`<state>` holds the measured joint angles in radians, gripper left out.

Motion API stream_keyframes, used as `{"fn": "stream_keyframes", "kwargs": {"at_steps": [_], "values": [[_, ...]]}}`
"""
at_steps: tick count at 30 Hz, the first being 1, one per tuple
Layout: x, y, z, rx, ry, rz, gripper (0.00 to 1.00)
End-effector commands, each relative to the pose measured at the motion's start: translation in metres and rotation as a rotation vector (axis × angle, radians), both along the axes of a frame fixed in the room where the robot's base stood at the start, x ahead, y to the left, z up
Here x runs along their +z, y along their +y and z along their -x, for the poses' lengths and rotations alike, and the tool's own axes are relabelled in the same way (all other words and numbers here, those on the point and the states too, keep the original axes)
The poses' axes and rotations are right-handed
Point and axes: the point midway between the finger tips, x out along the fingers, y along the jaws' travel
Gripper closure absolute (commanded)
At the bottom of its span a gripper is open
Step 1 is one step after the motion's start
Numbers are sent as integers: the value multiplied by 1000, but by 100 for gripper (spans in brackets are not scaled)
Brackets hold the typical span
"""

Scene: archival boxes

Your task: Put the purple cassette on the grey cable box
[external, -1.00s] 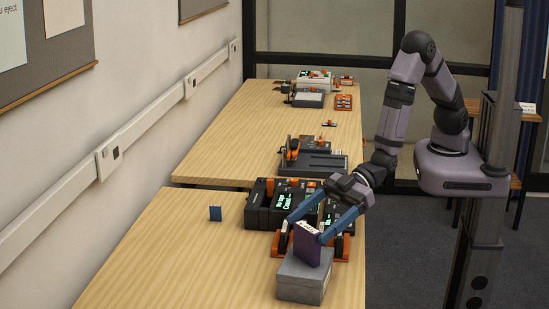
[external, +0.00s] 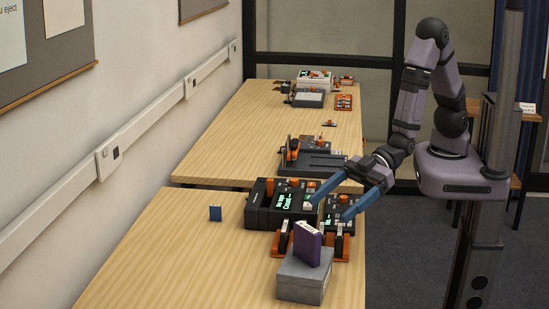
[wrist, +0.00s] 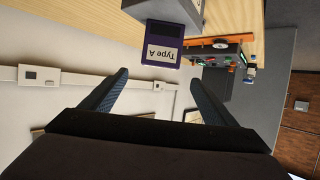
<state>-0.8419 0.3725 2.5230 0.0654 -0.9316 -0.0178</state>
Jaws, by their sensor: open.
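The purple cassette (external: 307,244) stands upright on top of the grey cable box (external: 303,281) near the front right of the table. In the wrist view the cassette (wrist: 165,42) shows its "Type A" label upside down, ahead of my fingers. Beside it at the top, part of a grey box (wrist: 185,10) shows. My gripper (external: 329,202) is open and empty, up and behind the cassette and apart from it. Both fingers show in the wrist view (wrist: 160,85) with nothing between them.
A black device with a green display (external: 287,203) and orange-black stands (external: 283,242) sit just behind the grey box. The table's front left is clear. A second table behind holds more devices (external: 316,163).

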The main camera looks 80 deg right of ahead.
Motion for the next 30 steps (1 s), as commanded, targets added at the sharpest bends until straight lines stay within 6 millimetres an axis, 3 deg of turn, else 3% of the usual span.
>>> {"fn": "stream_keyframes", "kwargs": {"at_steps": [17, 30], "values": [[11, -8, 8, 0, 4, 4, 19], [17, -25, 25, 1, 2, 1, 19]]}}
